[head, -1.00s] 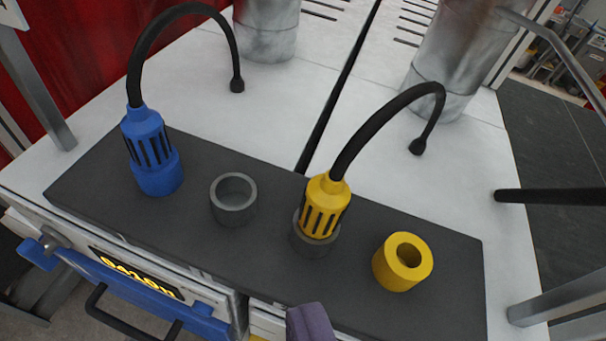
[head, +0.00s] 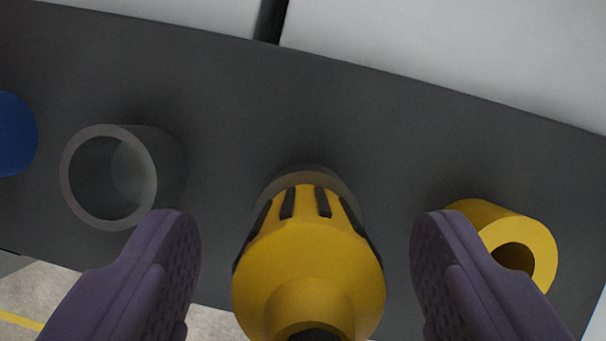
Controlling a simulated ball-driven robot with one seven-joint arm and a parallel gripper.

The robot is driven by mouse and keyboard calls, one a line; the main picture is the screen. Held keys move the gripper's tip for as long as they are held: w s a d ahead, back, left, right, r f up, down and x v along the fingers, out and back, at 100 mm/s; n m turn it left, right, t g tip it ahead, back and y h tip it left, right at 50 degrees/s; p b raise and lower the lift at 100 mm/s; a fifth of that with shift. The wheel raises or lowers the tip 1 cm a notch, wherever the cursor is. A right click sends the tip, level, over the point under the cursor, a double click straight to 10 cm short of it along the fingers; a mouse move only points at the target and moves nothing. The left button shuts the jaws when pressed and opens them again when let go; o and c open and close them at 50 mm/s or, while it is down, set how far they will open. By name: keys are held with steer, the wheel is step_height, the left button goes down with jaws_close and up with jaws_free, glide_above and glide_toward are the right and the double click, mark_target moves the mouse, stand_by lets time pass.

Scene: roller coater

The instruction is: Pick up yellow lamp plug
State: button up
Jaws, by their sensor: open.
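The yellow lamp plug (head: 308,262) stands in a grey socket (head: 305,172) on the dark plate. I see it from above, with its ribbed body and the dark start of its cable at the bottom edge of the picture. My gripper (head: 305,245) is open, with one purple finger to the left of the plug and one to the right. Gaps show between the plug and both fingers, and neither seems to touch it. Most of the grey socket is hidden under the plug.
An empty grey socket (head: 110,178) stands to the left, close to my left finger. A yellow socket (head: 505,240) with a hole stands to the right, partly behind my right finger. A blue part (head: 14,134) shows at the left edge. The dark plate (head: 230,90) is bare behind the plug.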

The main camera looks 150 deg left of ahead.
steer(key=x, duration=0.2)
steer(key=shift+w+d+f, duration=0.1)
steer(key=shift+d+f, duration=0.05)
steer(key=shift+f, duration=0.1)
steer(key=c, duration=1.1)
steer(key=shift+r, duration=0.1)
